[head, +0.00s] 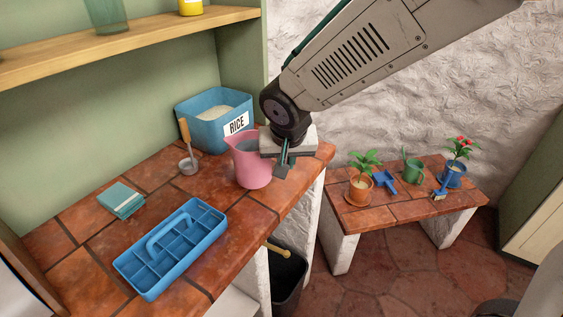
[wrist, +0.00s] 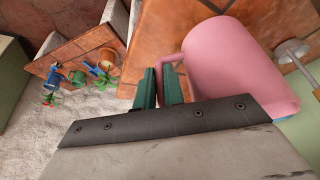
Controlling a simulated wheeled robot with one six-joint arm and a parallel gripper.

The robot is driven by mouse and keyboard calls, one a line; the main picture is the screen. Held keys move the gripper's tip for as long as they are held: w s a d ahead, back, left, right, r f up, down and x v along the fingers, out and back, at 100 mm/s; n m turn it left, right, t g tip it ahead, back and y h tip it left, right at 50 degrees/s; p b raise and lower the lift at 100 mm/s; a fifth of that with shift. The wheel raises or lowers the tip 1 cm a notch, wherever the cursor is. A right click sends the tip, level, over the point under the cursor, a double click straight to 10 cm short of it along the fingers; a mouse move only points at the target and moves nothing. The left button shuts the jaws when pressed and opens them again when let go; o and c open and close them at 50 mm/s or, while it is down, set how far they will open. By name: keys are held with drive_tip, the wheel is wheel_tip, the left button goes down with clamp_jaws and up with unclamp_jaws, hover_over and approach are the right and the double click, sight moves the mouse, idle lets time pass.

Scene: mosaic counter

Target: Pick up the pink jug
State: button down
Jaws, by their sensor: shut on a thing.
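The pink jug (head: 250,163) stands upright on the tiled counter, near its right front edge, its mouth facing up. My gripper (head: 283,165) is at the jug's right side, pointing down. In the wrist view the pink jug (wrist: 232,68) fills the right of the picture, with its handle toward my gripper (wrist: 158,86). The two green fingers are shut on the jug's handle. Part of the handle is hidden by the fingers. The jug appears to rest on the counter.
A blue rice bin (head: 207,122) stands behind the jug, with a scoop (head: 187,150) left of it. A blue caddy (head: 172,252) and teal cloths (head: 120,200) lie further left. A low tiled bench (head: 405,206) holds potted plants. A shelf (head: 130,49) hangs above.

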drive_tip(key=s+d+r, duration=0.1)
drive_tip(key=s+d, duration=0.4)
drive_tip(key=s, duration=0.8)
drive_tip(key=shift+r, duration=0.2)
drive_tip(key=w+a+r+n+y, duration=0.1)
drive_tip(key=a+r+n, duration=0.1)
drive_tip(key=a, duration=0.5)
drive_tip(key=w+a+r+n+y, duration=0.1)
drive_tip(key=w+a+r+n, duration=0.1)
drive_tip(key=a, duration=0.5)
drive_tip(key=shift+r+n, duration=0.45)
drive_tip(key=shift+n, duration=0.55)
